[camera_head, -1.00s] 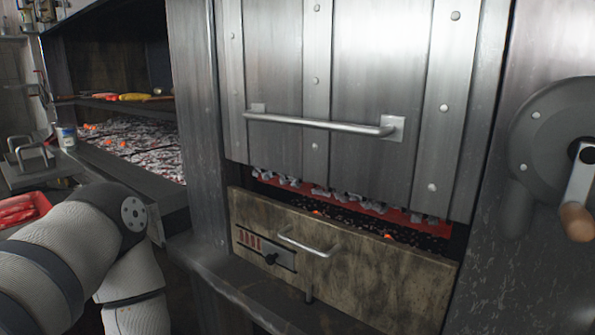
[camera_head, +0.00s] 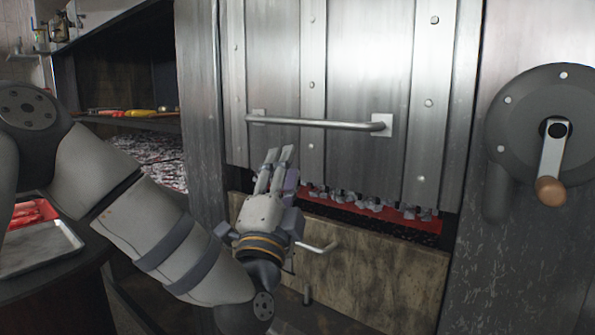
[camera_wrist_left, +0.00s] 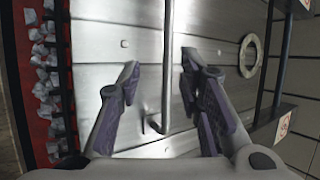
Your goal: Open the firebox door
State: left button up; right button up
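The firebox door (camera_head: 360,70) is a tall riveted steel panel with a horizontal bar handle (camera_head: 320,123) across its lower part. A gap under the door shows a red edge and grey coals. My left gripper (camera_head: 279,151) is open, fingers pointing up, just below the left part of the handle. In the left wrist view, the handle bar (camera_wrist_left: 167,60) runs between the two spread fingers of the left gripper (camera_wrist_left: 160,75). I cannot tell how far the bar is from the fingertips in depth; no grip on it shows. My right gripper is not in view.
A mottled lower panel (camera_head: 370,285) with its own small handle (camera_head: 318,248) sits below the door, partly hidden by my left gripper. A crank wheel (camera_head: 530,110) with a wooden knob is on the right. A metal tray (camera_head: 40,250) with red food is at left.

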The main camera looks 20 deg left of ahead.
aim_at(295, 124)
pick_arm(q)
jog(key=shift+y, duration=0.3)
jog(key=x, duration=0.8)
jog(key=r+x, duration=0.1)
jog(key=x, duration=0.3)
jog(key=shift+s+r, duration=0.15)
jog(key=shift+r, duration=0.05)
grip_shut()
